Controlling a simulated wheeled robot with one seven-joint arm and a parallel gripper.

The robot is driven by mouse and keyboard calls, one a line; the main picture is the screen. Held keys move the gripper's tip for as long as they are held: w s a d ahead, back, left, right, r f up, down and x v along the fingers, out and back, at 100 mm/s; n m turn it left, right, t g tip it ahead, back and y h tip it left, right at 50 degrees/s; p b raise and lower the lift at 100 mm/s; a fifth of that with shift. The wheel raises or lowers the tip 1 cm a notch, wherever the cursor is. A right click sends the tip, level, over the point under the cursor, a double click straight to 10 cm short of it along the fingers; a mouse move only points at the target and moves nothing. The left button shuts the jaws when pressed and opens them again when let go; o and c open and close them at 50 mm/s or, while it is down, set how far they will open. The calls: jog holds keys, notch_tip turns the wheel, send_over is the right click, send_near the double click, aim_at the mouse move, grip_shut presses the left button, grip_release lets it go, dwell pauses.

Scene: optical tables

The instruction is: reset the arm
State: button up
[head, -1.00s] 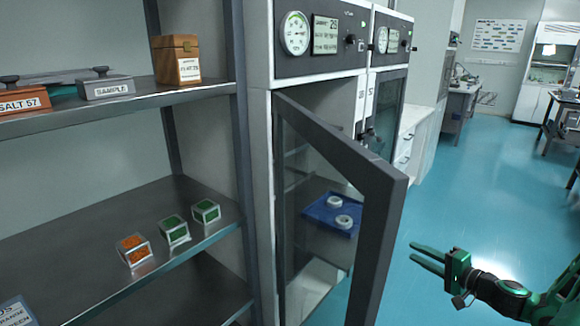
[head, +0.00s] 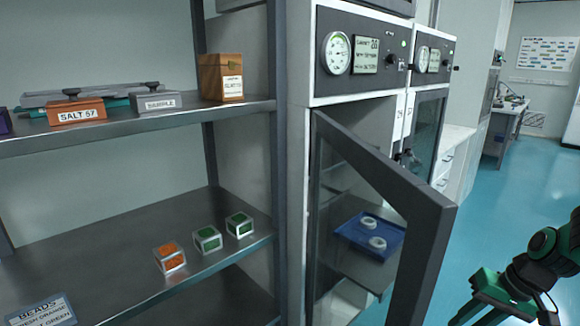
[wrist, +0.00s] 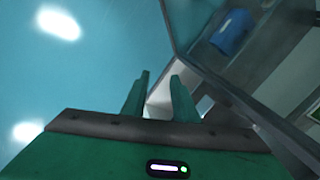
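My green arm comes in at the lower right of the head view, over the blue floor. My gripper (wrist: 158,95) shows in the wrist view with its two green fingers apart and nothing between them. In the head view the fingers (head: 478,312) are partly cut off by the bottom edge. The gripper is to the right of the open cabinet door (head: 400,190), apart from it as far as I can tell. In the wrist view the door's glass and frame lie just right of the fingers.
The cabinet holds a blue tray (head: 345,235) with two white rings. The shelf at left carries an orange-filled cube (head: 170,258), two green-filled cubes (head: 207,240), a wooden box (head: 220,78) and labelled blocks (head: 77,112). Open blue floor (head: 520,190) lies at right.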

jog(key=s+r+m+g+h, duration=0.1)
jog(key=s+r, duration=0.4)
jog(key=s, duration=0.3)
jog(key=s+d+r+m+g+h, duration=0.1)
jog(key=s+r+h, duration=0.1)
jog(key=s+r, duration=0.4)
jog(key=shift+s+r, duration=0.25)
jog(key=shift+s, duration=0.95)
jog(key=shift+w+f, duration=0.25)
jog(key=shift+w, duration=0.4)
jog(key=shift+o, duration=0.3)
